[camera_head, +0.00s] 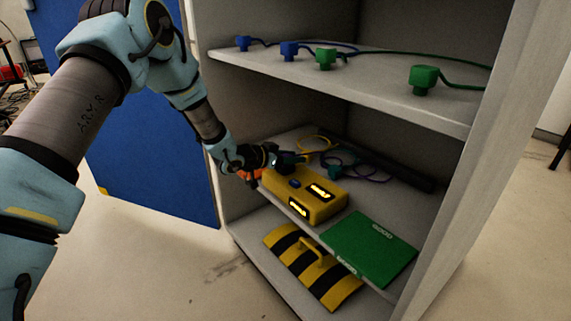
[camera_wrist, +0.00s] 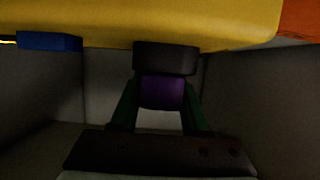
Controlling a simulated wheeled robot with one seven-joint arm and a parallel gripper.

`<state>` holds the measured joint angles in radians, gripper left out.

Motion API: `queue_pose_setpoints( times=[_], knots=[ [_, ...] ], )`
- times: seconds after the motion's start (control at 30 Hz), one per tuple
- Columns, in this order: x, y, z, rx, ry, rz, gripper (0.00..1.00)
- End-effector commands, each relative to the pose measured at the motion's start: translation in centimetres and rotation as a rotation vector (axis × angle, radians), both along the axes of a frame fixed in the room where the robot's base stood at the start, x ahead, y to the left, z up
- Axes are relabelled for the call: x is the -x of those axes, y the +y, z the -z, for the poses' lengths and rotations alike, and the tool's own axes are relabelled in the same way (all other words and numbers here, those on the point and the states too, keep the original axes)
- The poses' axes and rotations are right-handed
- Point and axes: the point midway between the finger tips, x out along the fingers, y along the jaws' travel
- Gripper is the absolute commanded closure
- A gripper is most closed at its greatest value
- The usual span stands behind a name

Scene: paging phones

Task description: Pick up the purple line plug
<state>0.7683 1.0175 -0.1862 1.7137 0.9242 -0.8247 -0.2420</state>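The purple line plug (camera_wrist: 162,92) shows in the wrist view, at the middle, against a dark block on the yellow box (camera_wrist: 200,22). My gripper (camera_wrist: 162,100) has one finger on each side of the plug, close to it. I cannot tell whether the fingers press on it. In the head view my gripper (camera_head: 272,160) is at the back left end of the yellow box (camera_head: 318,208), and the plug is hidden there. A purple cable (camera_head: 376,181) lies behind the box.
The box has a blue button (camera_head: 295,183) and lit displays, and stands on a middle shelf. The upper shelf (camera_head: 360,77) with blue and green plugs is above. A green book (camera_head: 368,248) lies in front right. The cabinet's right wall is close.

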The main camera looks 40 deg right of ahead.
Motion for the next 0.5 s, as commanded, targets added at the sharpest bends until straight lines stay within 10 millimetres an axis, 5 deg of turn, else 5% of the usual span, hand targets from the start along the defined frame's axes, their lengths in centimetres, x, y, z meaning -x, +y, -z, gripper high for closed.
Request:
queue_pose_setpoints(
  times=[0.37, 0.5],
  knots=[
    [0.0, 0.01, 0.0, 0.0, 0.0, 0.0, 0.98],
    [0.0, 0.0, -0.02, 0.0, 0.0, 0.0, 1.0]
  ],
)
